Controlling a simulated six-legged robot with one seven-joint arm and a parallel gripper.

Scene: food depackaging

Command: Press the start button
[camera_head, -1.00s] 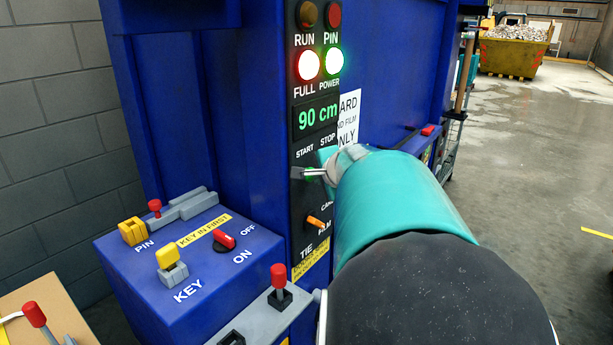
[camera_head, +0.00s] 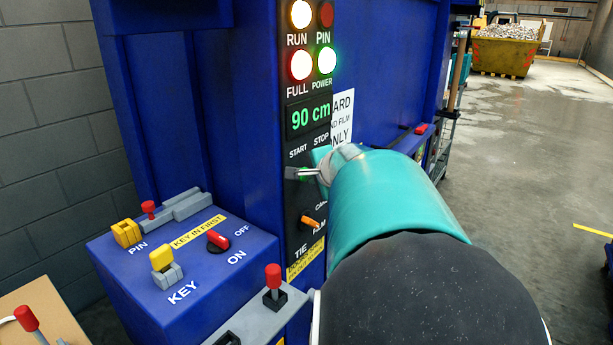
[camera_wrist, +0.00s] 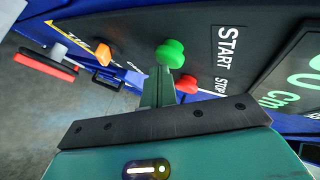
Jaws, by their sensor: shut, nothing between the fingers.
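The green start button (camera_head: 304,174) is on the black control panel under the word START, mostly hidden by my gripper in the head view. In the wrist view the green start button (camera_wrist: 170,52) shows at the tip of my fingers. My gripper (camera_head: 293,173) is shut and empty, its fingertips at the button; I cannot tell whether they touch it. The fingers also show in the wrist view (camera_wrist: 158,86). The FULL (camera_head: 301,64) and POWER (camera_head: 326,62) lamps are lit, and the display (camera_head: 308,116) reads 90 cm.
A red stop button (camera_wrist: 187,84) sits close beside my fingers. An orange selector (camera_head: 309,222) is lower on the panel. A blue key box (camera_head: 185,262) with a yellow key (camera_head: 163,257) and red switch (camera_head: 218,240) stands left. Open floor lies right.

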